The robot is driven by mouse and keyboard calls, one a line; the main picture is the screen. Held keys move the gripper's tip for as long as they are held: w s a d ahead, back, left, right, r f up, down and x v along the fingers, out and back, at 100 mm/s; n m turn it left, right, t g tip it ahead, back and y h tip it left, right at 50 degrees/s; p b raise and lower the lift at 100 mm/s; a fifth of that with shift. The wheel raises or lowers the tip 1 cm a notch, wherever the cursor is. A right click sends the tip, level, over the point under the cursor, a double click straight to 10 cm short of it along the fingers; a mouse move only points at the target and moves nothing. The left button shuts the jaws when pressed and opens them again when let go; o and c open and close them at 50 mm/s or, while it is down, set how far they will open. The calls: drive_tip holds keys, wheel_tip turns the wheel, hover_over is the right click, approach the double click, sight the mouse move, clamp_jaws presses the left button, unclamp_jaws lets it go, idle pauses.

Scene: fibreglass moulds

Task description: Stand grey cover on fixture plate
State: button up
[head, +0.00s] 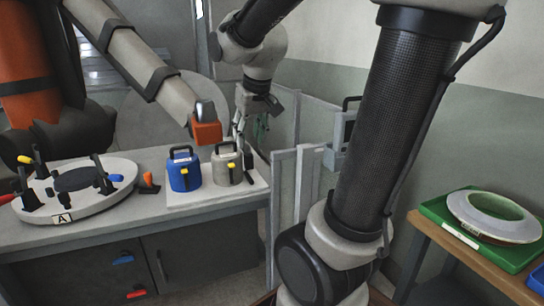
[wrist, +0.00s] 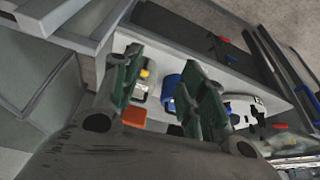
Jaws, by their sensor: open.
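The grey cover (head: 227,167), a pot-shaped piece with a dark top handle and a yellow latch, stands upright on a white mat on the bench. It also shows between my fingers in the wrist view (wrist: 140,91), partly hidden. My gripper (head: 250,130) is open and empty, above and slightly behind the cover, apart from it. Its green fingers (wrist: 160,72) show spread in the wrist view. The fixture plate (head: 115,192), a pale round plate marked A with a dark centre disc and several black clamps, lies at the bench's left; its centre looks bare.
A similar blue cover (head: 185,172) stands close left of the grey one on the mat (head: 215,190). A beige arm with an orange end (head: 207,131) hangs over them. Grey panels (head: 285,185) rise right of the bench. A green tray (head: 470,240) holds a pale ring at right.

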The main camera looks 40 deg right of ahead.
drive_tip(key=s+a+f+n, duration=0.1)
drive_tip(key=s+a, duration=0.1)
drive_tip(key=s, duration=1.3)
drive_tip(key=shift+s+a+n+y, duration=0.2)
drive_tip(key=shift+a+n+y, duration=0.15)
drive_tip(key=shift+n+y, duration=0.05)
